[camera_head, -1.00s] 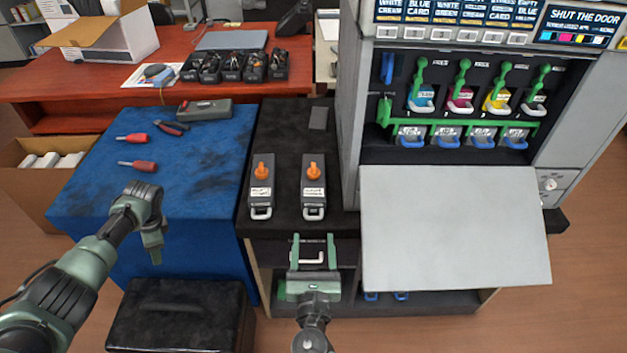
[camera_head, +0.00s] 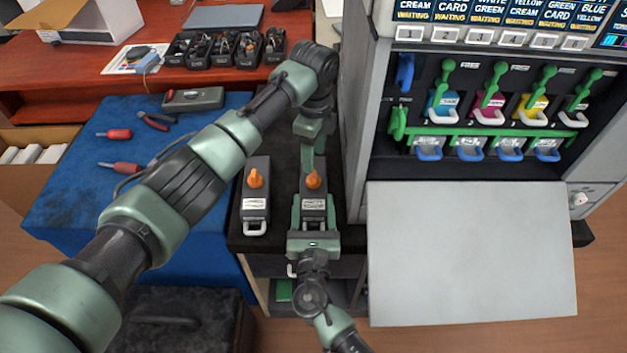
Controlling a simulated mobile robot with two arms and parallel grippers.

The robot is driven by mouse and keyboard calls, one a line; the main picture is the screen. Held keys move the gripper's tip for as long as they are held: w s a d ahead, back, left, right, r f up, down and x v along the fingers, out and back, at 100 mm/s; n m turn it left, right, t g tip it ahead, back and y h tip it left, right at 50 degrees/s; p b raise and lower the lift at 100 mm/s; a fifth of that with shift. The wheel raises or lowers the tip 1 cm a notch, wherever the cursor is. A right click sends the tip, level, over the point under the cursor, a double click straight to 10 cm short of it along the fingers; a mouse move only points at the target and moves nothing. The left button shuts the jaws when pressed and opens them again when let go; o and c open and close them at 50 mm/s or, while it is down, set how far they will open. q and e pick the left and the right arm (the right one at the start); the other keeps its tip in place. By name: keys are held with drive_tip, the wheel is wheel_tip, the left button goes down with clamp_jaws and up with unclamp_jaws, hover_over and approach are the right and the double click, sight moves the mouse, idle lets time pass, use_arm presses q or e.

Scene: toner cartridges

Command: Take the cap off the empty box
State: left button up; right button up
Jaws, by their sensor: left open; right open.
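Two dark toner boxes with orange caps stand side by side on the black mat: a left box (camera_head: 256,218) with its cap (camera_head: 255,179), and a right box (camera_head: 313,206) with its cap (camera_head: 313,180). Their white labels are too small to read, so I cannot tell which is empty. My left gripper (camera_head: 308,168) is open, pointing down just behind and above the right box's cap; whether it touches is unclear. My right gripper (camera_head: 314,207) is open, its fingers on either side of the right box's near end, hiding its handle.
A grey printer with its door (camera_head: 472,250) folded down stands close on the right. A blue mat (camera_head: 75,195) with red screwdrivers (camera_head: 120,168) and a grey case (camera_head: 193,98) lies to the left. A black tray of parts (camera_head: 228,50) sits on the red desk behind.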

sight(313, 182)
drive_tip(key=w, duration=0.6)
drive_tip(key=shift+w, duration=0.1)
clamp_jaws()
idle(1.1)
drive_tip(key=shift+c, duration=2.4)
unclamp_jaws()
drive_tip(key=shift+f, duration=0.1)
